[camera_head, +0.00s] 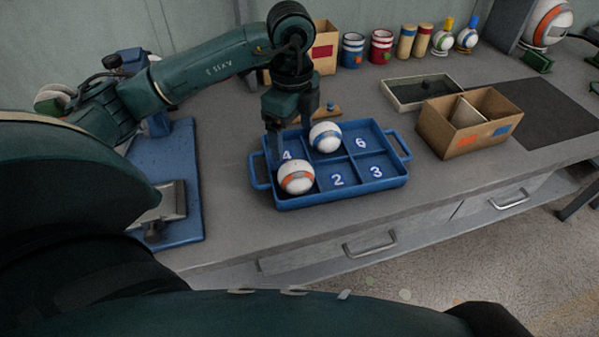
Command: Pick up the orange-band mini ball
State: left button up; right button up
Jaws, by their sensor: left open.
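The orange-band mini ball (296,178), white with an orange stripe, sits in the front-left compartment of the blue tray (345,195) and covers any number there. My left gripper (291,140) is open and points down over the tray's back-left part, by the compartment marked 4. It is behind the orange-band ball and appears apart from it, with nothing held. A blue-band ball (325,137) sits in the back-middle compartment, close to the right finger. My right gripper is not in view.
A cardboard box (450,138) with colored labels and a shallow tray (391,98) stand right of the blue tray. Jars, including a red one (381,47), line the back. A blue-based device (172,165) stands at left. The counter's front strip is clear.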

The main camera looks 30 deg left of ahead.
aim_at(293, 163)
pick_arm(q)
notch_tip(293, 163, down, 6)
jog(key=shift+s+f, duration=0.1)
jog(key=shift+f, duration=0.1)
jog(key=shift+d+f+p, duration=0.2)
jog(key=shift+f, duration=1.15)
jog(key=shift+d+f+p, duration=0.15)
jog(key=shift+d+f, duration=0.05)
jog(key=shift+f, duration=1.1)
jog(key=shift+c, duration=0.4)
jog(key=c, duration=0.7)
jog(key=shift+o, duration=0.2)
jog(key=shift+r, duration=0.1)
